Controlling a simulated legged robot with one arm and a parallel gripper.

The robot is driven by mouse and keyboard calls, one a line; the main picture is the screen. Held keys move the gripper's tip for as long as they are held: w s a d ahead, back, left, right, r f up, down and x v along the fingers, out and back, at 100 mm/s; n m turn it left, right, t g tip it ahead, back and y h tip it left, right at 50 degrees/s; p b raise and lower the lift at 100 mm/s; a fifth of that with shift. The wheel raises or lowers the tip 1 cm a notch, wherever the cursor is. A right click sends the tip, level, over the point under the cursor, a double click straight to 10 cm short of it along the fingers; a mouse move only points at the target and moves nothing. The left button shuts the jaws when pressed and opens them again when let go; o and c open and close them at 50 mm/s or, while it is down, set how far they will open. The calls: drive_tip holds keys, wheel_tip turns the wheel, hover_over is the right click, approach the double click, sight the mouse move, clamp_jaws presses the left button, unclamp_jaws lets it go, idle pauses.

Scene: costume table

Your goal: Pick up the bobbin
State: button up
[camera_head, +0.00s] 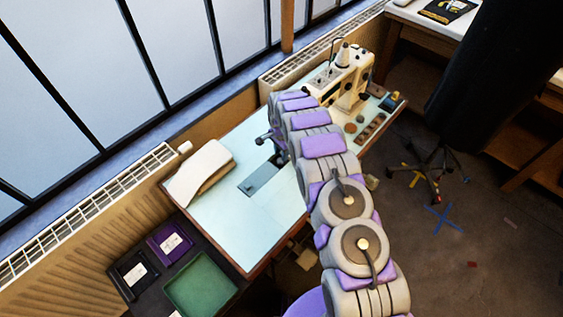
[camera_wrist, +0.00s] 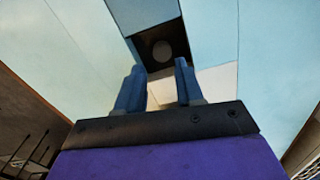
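My gripper (camera_wrist: 160,66) shows in the wrist view with its two blue fingers apart and nothing between them. Just beyond the fingertips, a small grey round thing (camera_wrist: 162,50) sits in a dark rectangular recess in the pale blue tabletop; it may be the bobbin, but I cannot tell for sure. In the head view my gripper (camera_head: 267,138) is above the table (camera_head: 225,220), left of my arm. The round thing cannot be made out there. My arm hides part of the table's right side.
A sewing machine (camera_head: 349,78) stands at the table's back right, with small round items (camera_head: 361,118) near it. A pale folded cloth (camera_head: 202,172) lies at the left. A green tray (camera_head: 200,284) is at the front left. The table's front left is clear.

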sight(279, 161)
drive_tip(key=f, duration=0.1)
drive_tip(key=a+f, duration=0.1)
drive_tip(key=f, duration=0.2)
drive_tip(key=shift+s+a+f+b, duration=0.1)
drive_tip(key=shift+a+f+b, duration=0.15)
drive_tip(key=shift+a+b, duration=0.1)
drive_tip(key=shift+d+r, duration=0.1)
drive_tip(key=shift+d, duration=0.5)
drive_tip(key=shift+c, duration=1.4)
drive_tip(key=shift+a, duration=0.1)
drive_tip(key=c, duration=0.3)
drive_tip(key=shift+a, duration=0.2)
clamp_jaws()
